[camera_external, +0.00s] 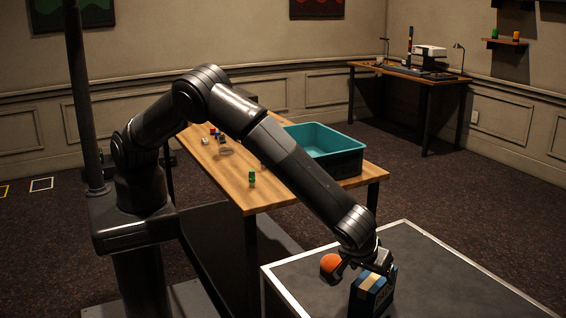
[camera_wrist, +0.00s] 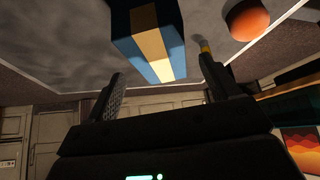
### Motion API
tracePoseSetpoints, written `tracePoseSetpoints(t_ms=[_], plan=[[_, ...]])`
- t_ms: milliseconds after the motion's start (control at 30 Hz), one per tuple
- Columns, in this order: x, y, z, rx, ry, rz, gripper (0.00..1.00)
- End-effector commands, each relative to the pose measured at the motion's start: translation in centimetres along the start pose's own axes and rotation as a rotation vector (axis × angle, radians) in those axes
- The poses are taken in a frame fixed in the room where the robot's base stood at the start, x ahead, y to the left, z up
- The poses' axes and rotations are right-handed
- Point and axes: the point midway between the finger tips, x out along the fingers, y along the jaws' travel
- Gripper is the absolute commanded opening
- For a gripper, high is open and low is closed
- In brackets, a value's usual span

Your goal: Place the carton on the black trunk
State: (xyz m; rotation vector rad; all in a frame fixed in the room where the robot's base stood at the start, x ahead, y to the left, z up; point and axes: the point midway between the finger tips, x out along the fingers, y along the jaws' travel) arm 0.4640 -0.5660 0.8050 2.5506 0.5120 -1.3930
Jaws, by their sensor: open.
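The carton (camera_external: 372,297) is a blue box with a cream-yellow stripe. It appears to stand on the trunk (camera_external: 450,285), which has a dark top and a pale rim. My gripper (camera_external: 368,263) is open, close above and behind the carton. In the wrist view the carton (camera_wrist: 150,38) lies ahead, with its near end between the open fingertips (camera_wrist: 162,68). A gap shows on each side, and no grip on it is visible. The carton's lower part is cut off by the bottom edge of the external view.
An orange ball (camera_external: 330,264) sits on the trunk, left of the carton. A wooden table (camera_external: 215,175) behind holds a teal crate (camera_external: 325,140) and several small items. A desk (camera_external: 410,72) stands at the far right. The trunk's right part is clear.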

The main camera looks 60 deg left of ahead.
Motion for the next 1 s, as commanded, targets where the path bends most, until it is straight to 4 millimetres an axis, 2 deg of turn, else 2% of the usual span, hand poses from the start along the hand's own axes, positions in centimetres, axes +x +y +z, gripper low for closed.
tracePoseSetpoints(t_ms=[33, 200, 367, 567, 667, 767, 900, 1000], plan=[[-1.2, 0.1, 0.0, -0.001, 0.0, 0.004, 0.81], [-3.7, 0.1, 0.0, 0.0, 0.0, 0.002, 0.81], [-4.7, 0.0, 0.0, 0.0, 0.0, 0.001, 0.81], [-4.9, -0.2, -0.5, -0.002, -0.003, -0.001, 0.81], [-5.2, -1.1, -2.6, -0.006, -0.023, -0.009, 0.81], [-5.8, -3.2, -6.8, -0.009, -0.062, -0.02, 0.81], [-7.1, -7.9, -13.6, -0.001, -0.133, -0.027, 0.81], [-8.2, -11.7, -17.9, 0.01, -0.18, -0.02, 0.81]])
